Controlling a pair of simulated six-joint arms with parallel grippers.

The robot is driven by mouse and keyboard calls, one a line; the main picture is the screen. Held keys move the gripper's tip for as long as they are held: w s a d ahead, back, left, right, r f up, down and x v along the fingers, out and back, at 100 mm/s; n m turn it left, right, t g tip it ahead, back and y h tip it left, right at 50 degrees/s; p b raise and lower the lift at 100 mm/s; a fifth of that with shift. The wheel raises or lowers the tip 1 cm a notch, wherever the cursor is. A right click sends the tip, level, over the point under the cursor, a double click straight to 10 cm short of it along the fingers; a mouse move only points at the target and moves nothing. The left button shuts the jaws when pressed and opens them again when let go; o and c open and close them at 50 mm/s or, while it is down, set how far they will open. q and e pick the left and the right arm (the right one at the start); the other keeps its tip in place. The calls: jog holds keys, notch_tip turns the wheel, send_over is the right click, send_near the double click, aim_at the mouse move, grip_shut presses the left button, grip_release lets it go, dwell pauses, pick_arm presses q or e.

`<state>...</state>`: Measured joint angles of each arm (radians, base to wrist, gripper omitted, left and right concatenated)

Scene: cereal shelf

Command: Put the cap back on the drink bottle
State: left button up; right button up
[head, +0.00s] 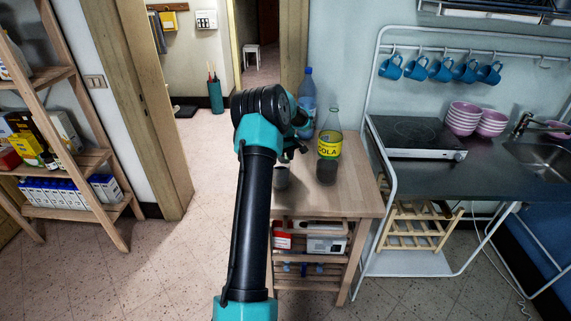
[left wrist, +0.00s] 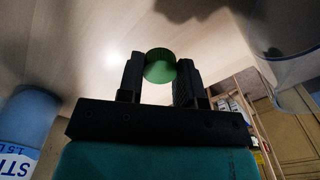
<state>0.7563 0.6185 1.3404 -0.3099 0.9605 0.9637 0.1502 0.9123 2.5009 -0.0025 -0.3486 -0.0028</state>
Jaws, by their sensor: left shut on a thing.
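A green cap (left wrist: 160,66) is held between the two fingers of my left gripper (left wrist: 158,78) in the left wrist view. In the head view my left gripper (head: 299,144) is over the small wooden table, left of the cola bottle, mostly hidden behind my arm. The cola bottle (head: 328,146) is clear with a yellow label and dark drink, and stands upright. Its neck shows no cap. A blue water bottle (head: 307,90) stands behind; it also shows at the left of the left wrist view (left wrist: 24,128). My right gripper is not in view.
The wooden table (head: 350,190) has free room at its front and right. A small dark cup (head: 281,176) stands beside my arm. A counter with a hob (head: 415,136) and pink bowls (head: 477,117) is at the right. A stocked shelf (head: 70,160) is at the left.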

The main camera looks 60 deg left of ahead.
pick_arm(q)
notch_tip(320, 180, up, 6)
jog(key=shift+r, duration=0.1)
dwell(0.7)
